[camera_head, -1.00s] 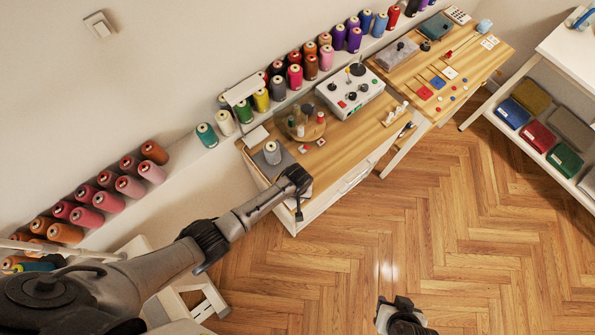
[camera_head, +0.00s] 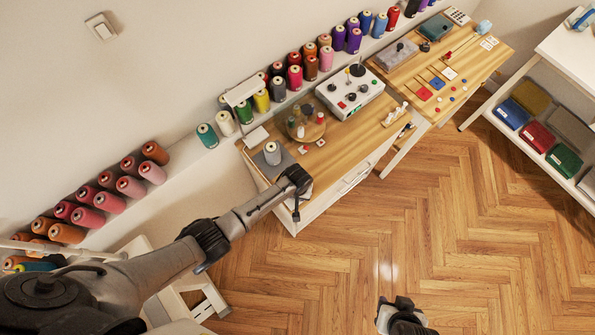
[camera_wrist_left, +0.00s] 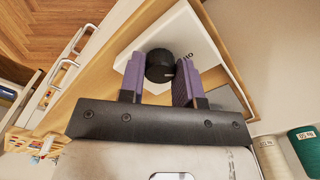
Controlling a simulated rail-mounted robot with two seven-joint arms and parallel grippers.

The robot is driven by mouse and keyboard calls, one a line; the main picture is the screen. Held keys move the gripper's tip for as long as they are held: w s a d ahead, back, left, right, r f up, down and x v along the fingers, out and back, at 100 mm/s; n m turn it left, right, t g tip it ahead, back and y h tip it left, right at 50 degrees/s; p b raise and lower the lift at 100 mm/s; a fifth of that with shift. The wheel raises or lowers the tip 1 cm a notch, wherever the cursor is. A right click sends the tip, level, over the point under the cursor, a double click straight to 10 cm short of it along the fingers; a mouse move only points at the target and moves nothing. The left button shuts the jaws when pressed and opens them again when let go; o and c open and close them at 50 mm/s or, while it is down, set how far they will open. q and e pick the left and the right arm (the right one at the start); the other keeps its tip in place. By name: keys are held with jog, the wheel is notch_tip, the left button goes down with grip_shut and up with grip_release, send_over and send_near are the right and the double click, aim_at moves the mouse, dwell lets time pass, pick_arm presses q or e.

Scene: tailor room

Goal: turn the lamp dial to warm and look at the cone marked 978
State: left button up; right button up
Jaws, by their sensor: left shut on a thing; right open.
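In the left wrist view a round black dial (camera_wrist_left: 160,66) sits on a white box (camera_wrist_left: 180,28) with partly hidden dark lettering. My left gripper (camera_wrist_left: 160,76) is shut on the dial, one purple finger on each side. In the head view my left gripper (camera_head: 299,187) is at the front left corner of the wooden-topped table and hides the dial. A pale cone (camera_head: 272,153) stands upright on a grey pad there; its number is not readable. A white bar fixture (camera_head: 245,90), perhaps the lamp, is above it. My right gripper (camera_head: 402,307) is open over the floor.
Thread cones line the wall ledge (camera_head: 190,152). A round wooden stand (camera_head: 309,131) with small spools and a white control box (camera_head: 350,94) are on the table. Two labelled cones (camera_wrist_left: 306,150) show in the left wrist view. The floor (camera_head: 455,225) at right is clear.

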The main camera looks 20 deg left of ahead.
pick_arm(q)
jog(key=m+p, duration=0.1)
jog(key=m, duration=0.3)
jog(key=shift+m+p, duration=0.7)
jog(key=shift+m, duration=2)
jog(key=o, duration=0.9)
jog(key=shift+r, duration=0.1)
jog(key=shift+r, duration=0.3)
notch_tip(320, 180, up, 13)
jog(key=shift+p, duration=1.15)
